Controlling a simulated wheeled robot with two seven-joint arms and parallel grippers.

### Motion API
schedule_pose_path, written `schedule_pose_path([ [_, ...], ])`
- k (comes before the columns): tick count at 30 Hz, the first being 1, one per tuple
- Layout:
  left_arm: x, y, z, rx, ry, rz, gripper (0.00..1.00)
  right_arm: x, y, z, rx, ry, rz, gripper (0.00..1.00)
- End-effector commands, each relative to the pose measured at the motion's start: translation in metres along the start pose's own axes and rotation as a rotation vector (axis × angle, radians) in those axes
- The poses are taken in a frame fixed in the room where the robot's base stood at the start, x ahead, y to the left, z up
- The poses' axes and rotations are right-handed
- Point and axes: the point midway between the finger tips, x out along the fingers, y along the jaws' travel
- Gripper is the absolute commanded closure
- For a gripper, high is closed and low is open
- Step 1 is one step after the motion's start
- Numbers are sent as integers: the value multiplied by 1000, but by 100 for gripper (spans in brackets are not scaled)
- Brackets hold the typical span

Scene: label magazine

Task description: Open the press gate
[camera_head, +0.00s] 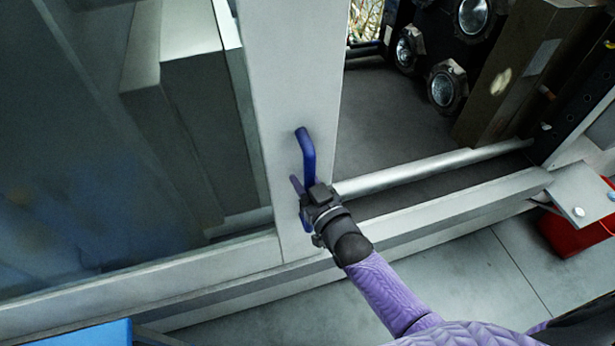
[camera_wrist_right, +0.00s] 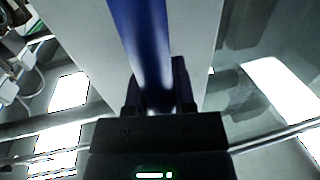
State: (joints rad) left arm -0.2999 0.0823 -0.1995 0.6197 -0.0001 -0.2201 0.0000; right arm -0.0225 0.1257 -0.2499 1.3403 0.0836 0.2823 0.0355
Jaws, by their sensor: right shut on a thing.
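The press gate (camera_head: 290,80) is a sliding panel with a pale grey frame and a large glass pane (camera_head: 80,150), filling the left of the head view. A blue bar handle (camera_head: 306,155) stands upright on its right frame post. My right gripper (camera_head: 308,200) is shut on the lower part of this handle. In the right wrist view, the blue handle (camera_wrist_right: 145,45) runs down between the fingers of my right gripper (camera_wrist_right: 155,95). The opening to the right of the post shows the press inside. My left gripper is not in view.
Inside the opening are round dark-rimmed lamps or fittings (camera_head: 446,86) and a brown block (camera_head: 515,70). A silver rail (camera_head: 435,171) runs along the bottom of the opening. A red box (camera_head: 575,232) is at the right, and a blue surface (camera_head: 85,336) at the lower left.

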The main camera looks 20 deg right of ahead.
Motion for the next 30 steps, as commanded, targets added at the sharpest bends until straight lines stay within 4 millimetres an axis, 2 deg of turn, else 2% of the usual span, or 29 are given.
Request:
schedule_pose_path([
  [15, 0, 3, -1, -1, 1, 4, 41, 0, -3, 2, 1, -4, -1, 100],
  [16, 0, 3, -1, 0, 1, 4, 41, 0, -3, 2, 1, -4, -1, 66],
  [21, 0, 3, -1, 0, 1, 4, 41, 0, -3, 1, 1, -2, 0, 33],
  [30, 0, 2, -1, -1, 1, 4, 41, -2, -2, 0, 0, 0, 0, 33],
])
